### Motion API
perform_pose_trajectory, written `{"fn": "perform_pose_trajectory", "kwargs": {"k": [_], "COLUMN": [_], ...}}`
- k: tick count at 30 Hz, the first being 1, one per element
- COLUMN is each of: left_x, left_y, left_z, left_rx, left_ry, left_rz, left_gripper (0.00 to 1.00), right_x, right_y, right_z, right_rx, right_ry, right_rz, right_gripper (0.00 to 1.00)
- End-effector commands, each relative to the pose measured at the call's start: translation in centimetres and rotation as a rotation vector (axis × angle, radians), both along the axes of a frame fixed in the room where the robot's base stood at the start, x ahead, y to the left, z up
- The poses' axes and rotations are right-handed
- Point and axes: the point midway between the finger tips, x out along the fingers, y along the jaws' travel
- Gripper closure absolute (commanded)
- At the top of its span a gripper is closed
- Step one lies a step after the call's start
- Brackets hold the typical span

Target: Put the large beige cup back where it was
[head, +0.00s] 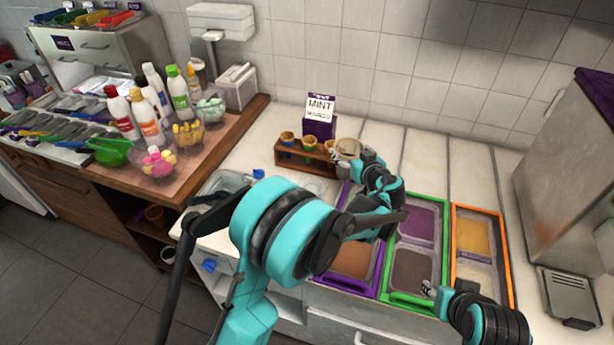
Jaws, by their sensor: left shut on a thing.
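The large beige cup (348,147) is at the right end of a small wooden rack (303,155) at the back of the counter. My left gripper (357,157) is shut on the cup from its right side. I cannot tell whether the cup touches the rack or is held just above it. Smaller cups with coloured bands, one blue (287,137) and one green (309,143), sit in the rack to the left. My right gripper (430,290) is low at the right, over the front of the green-framed tubs; its fingers are too small to read.
A purple box with a mint sign (319,116) stands behind the rack. Purple-, green- (447,250) and orange-framed (478,208) topping tubs fill the counter in front. A metal machine (568,170) stands at the right. Bottles and bowls crowd the wooden counter (205,150) at the left.

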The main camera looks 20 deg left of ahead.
Motion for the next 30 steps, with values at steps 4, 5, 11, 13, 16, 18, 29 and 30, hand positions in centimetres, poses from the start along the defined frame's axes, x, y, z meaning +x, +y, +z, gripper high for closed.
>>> {"fn": "perform_pose_trajectory", "kwargs": {"k": [4,5,11,13,16,18,29,30], "left_x": [0.4,0.3,0.3,0.2,0.2,0.3,0.2,0.2], "left_y": [1.4,2.1,7.0,8.5,10.1,10.9,11.3,11.3], "left_z": [-1.0,-1.4,-4.5,-5.4,-6.3,-6.7,-10.3,-10.8], "left_rx": [0.002,0.002,0.001,0.001,0.001,0.001,0.002,0.002], "left_ry": [-0.003,-0.003,-0.002,-0.002,-0.002,-0.002,-0.002,-0.002], "left_rz": [0.014,0.014,0.015,0.014,0.012,0.011,0.008,0.008], "left_gripper": [0.83,0.83,0.83,0.83,0.83,0.83,0.83,0.83], "right_x": [0.0,0.0,0.0,0.0,0.0,0.0,0.0,0.0], "right_y": [0.0,0.0,0.0,0.0,0.0,0.0,0.0,0.0], "right_z": [-0.6,-0.8,-2.3,-2.7,-3.1,-3.3,-4.8,-5.0], "right_rx": [0.000,0.000,0.000,0.000,0.000,0.000,0.000,0.000], "right_ry": [0.000,0.000,0.000,0.000,0.000,0.000,0.000,0.000], "right_rz": [0.000,0.000,0.000,0.000,0.000,0.000,0.000,0.000], "right_gripper": [0.60,0.60,0.60,0.60,0.60,0.60,0.60,0.60]}}
